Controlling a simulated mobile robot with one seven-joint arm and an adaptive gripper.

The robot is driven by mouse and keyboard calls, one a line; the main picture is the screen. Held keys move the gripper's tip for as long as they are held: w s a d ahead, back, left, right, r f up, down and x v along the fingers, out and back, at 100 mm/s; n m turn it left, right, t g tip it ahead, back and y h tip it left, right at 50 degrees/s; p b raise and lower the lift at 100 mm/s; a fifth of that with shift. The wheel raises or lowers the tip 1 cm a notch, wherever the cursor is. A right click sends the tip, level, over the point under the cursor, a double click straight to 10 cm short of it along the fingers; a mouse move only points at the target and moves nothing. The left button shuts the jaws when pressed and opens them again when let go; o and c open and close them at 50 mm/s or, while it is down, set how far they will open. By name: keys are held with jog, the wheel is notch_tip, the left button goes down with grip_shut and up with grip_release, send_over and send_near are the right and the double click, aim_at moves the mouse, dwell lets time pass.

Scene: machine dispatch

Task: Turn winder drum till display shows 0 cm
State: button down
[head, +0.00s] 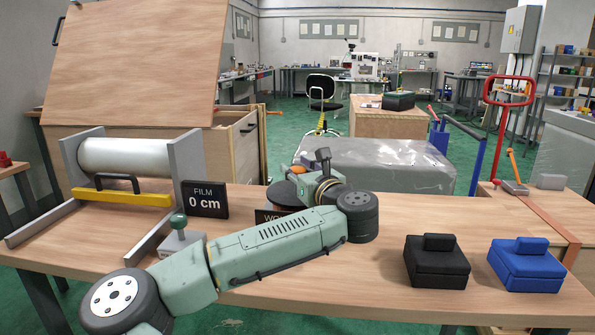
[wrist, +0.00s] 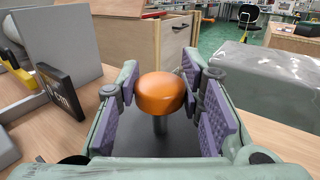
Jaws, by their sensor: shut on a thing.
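The black display (head: 205,199) reads "FILM 0 cm". Its edge also shows in the wrist view (wrist: 62,90). Left of it, a pale roll (head: 122,157) lies between grey end plates, with a yellow bar in front. An orange round knob (head: 300,170) stands above a dark round base (head: 283,193) on the bench, behind my arm. In the wrist view, the knob (wrist: 161,93) sits on a short post, over a dark surface. My gripper (head: 318,180) is shut on the knob, with purple pads at both sides. My arm hides part of the dark base and a sign behind it.
A grey box with a green-topped lever (head: 180,238) stands close to my arm. A black block (head: 437,264) and a blue block (head: 526,266) stand at the bench's right, with clear wood around them. A wrapped grey bale (head: 380,165) and a wooden crate (head: 243,140) are behind the bench.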

dwell(0.4)
jog(key=c, duration=1.1)
grip_release()
jog(key=v, duration=1.2)
